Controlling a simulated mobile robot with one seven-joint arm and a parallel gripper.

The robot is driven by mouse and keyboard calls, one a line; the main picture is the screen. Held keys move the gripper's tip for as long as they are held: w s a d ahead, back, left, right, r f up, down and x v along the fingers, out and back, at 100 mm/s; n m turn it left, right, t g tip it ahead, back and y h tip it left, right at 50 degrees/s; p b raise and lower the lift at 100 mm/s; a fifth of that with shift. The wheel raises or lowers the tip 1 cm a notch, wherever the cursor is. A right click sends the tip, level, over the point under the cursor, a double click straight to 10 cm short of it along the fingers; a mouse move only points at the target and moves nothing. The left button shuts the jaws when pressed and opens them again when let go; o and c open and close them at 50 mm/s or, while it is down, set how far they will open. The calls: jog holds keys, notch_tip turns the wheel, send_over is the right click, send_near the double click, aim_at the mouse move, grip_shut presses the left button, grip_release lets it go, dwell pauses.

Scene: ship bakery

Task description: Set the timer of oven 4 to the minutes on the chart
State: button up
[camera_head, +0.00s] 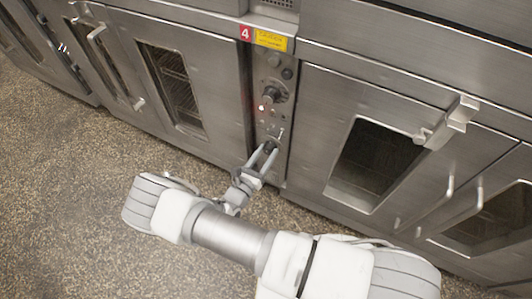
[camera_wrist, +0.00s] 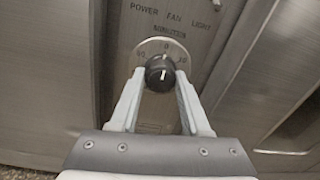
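Oven 4's control panel (camera_head: 271,121) is a narrow steel strip below a red "4" sign (camera_head: 245,33). In the wrist view a black round timer knob (camera_wrist: 160,73) sits on a pale dial plate (camera_wrist: 166,45). The dial shows 0 at the top and blurred numbers at both sides. A short white mark on the knob points about straight up, near the 0. My gripper (camera_head: 264,157) is at the low end of the panel. Its fingers stand on either side of the knob; whether they press on it I cannot tell. No minutes chart is readable.
A yellow label (camera_head: 271,41) is beside the sign. Higher on the panel are a larger knob (camera_head: 276,92) and a lit red lamp (camera_head: 262,107). Glass oven doors flank the panel; a handle (camera_head: 458,114) sticks out at the right. Speckled floor (camera_head: 65,190) is clear at the left.

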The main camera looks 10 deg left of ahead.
grip_shut()
jog(key=shift+m, duration=0.4)
jog(key=m+p, duration=0.2)
jog(key=m, duration=0.1)
jog(key=shift+r+m, duration=0.1)
jog(key=shift+m, duration=0.3)
jog(key=m+p, duration=0.2)
jog(key=m, duration=0.3)
jog(key=shift+p, duration=0.4)
jog(key=m+p, duration=0.2)
jog(key=m, duration=0.3)
jog(key=shift+r+y+p, duration=0.1)
jog(key=shift+y+p, duration=0.25)
jog(key=shift+y, duration=0.05)
jog(key=shift+m+p, duration=0.95)
jog(key=shift+m, duration=1.25)
